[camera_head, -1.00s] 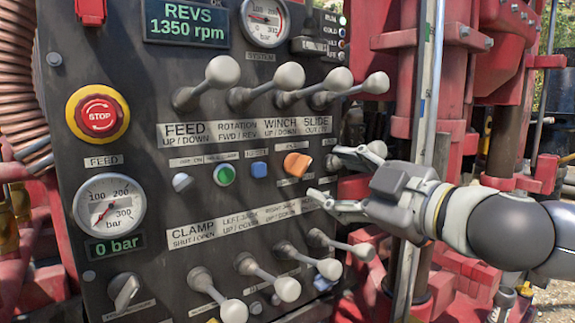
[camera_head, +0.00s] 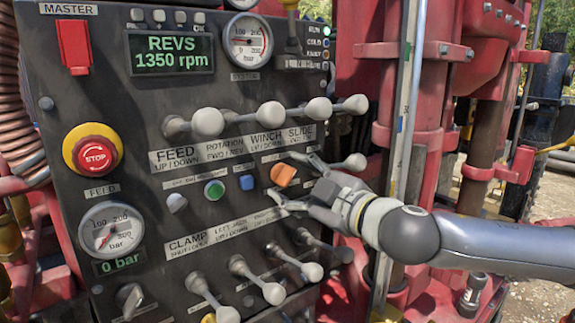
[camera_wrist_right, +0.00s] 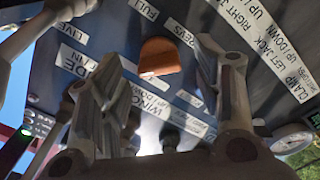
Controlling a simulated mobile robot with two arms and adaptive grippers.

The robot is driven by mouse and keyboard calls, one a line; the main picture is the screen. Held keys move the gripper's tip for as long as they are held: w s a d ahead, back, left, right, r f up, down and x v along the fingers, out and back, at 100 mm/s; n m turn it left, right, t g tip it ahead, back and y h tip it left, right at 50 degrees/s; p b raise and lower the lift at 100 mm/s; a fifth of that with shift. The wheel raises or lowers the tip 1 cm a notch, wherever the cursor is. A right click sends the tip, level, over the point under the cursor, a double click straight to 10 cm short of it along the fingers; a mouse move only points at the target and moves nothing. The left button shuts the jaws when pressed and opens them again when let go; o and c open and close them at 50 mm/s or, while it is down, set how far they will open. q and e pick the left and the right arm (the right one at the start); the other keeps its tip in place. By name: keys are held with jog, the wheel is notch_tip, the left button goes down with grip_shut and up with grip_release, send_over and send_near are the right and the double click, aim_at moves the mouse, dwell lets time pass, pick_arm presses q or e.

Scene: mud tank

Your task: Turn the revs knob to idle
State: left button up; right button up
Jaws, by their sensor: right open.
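The revs knob is the orange knob (camera_head: 283,175) on the dark control panel, right of the blue button. It also shows in the right wrist view (camera_wrist_right: 158,56), with a label partly reading "REVS" and "FULL" beside it. My right gripper (camera_head: 287,178) is open, its two fingers pointing at the panel, one above and one below the knob in the head view. In the right wrist view the fingers (camera_wrist_right: 155,60) stand on either side of the knob with visible gaps; no contact shows. The revs display (camera_head: 168,52) reads 1350 rpm. My left gripper is not in view.
Upper levers with grey balls (camera_head: 270,114) stand above the knob, and lower levers (camera_head: 275,292) below. A grey lever ball (camera_head: 355,162) is close to my right gripper. The red stop button (camera_head: 95,156) is at left. Red machine columns stand at right.

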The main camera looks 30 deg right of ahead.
aim_at(284, 176)
jog(key=shift+w+r+p, duration=0.15)
jog(key=shift+w+p, duration=0.3)
jog(key=shift+w, duration=0.4)
jog(key=shift+w+a, duration=0.1)
jog(key=shift+w, duration=0.2)
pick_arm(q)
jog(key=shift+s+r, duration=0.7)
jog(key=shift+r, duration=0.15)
pick_arm(e)
jog(key=shift+w, duration=0.1)
jog(key=shift+w, duration=0.1)
jog(key=c, duration=1)
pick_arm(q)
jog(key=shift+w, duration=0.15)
